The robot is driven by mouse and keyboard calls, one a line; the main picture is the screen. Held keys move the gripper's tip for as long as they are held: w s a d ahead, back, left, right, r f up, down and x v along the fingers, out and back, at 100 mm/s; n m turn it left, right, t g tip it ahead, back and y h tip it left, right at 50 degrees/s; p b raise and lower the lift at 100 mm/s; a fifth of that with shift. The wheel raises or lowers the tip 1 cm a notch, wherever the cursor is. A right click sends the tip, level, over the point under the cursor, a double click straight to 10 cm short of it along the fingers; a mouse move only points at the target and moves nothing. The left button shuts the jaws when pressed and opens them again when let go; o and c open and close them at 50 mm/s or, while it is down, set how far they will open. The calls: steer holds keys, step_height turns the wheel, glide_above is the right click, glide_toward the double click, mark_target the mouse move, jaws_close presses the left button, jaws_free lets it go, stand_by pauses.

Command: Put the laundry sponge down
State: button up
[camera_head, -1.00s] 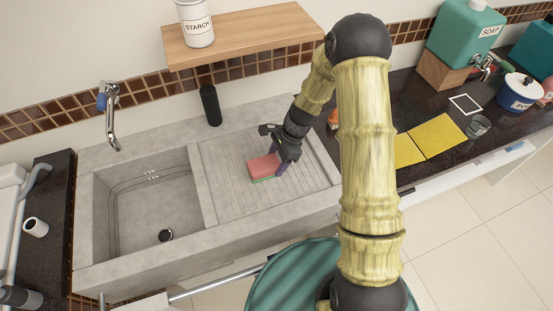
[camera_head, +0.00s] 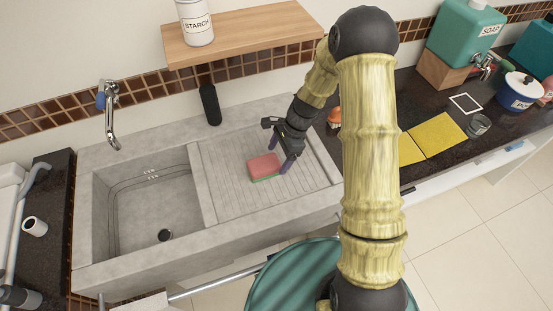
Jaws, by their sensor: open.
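The laundry sponge (camera_head: 263,167) is pink-red with a green underside. It lies flat on the ribbed drainboard (camera_head: 228,196) of the grey stone sink, right of the basin. My gripper (camera_head: 281,158) is open, just right of and a little above the sponge, with its dark purple fingers pointing down. The fingers look apart from the sponge, though the near one shows close to its right edge. Nothing is held.
The sink basin (camera_head: 146,210) lies to the left, with a tap (camera_head: 110,115) behind it. A black cylinder (camera_head: 210,104) stands at the back edge. Yellow cloths (camera_head: 437,135) and a soap dispenser (camera_head: 465,38) are on the dark right counter. The drainboard's front is clear.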

steer(key=b+v, duration=0.1)
steer(key=v, duration=0.8)
steer(key=shift+d+r, duration=0.2)
steer(key=shift+r, duration=0.15)
steer(key=s+d+r+n+t+h, duration=0.2)
steer(key=s+d+r+n, duration=0.1)
steer(key=s+n, duration=0.4)
steer(key=s+d+r+n+t+h, duration=0.1)
steer(key=s+d+r+n+h, duration=0.1)
steer(key=s+n, duration=0.5)
steer(key=shift+s+d+r+n+t, duration=0.4)
steer(key=shift+s+d+r, duration=0.25)
steer(key=shift+s, duration=0.4)
steer(key=shift+d+f, duration=0.1)
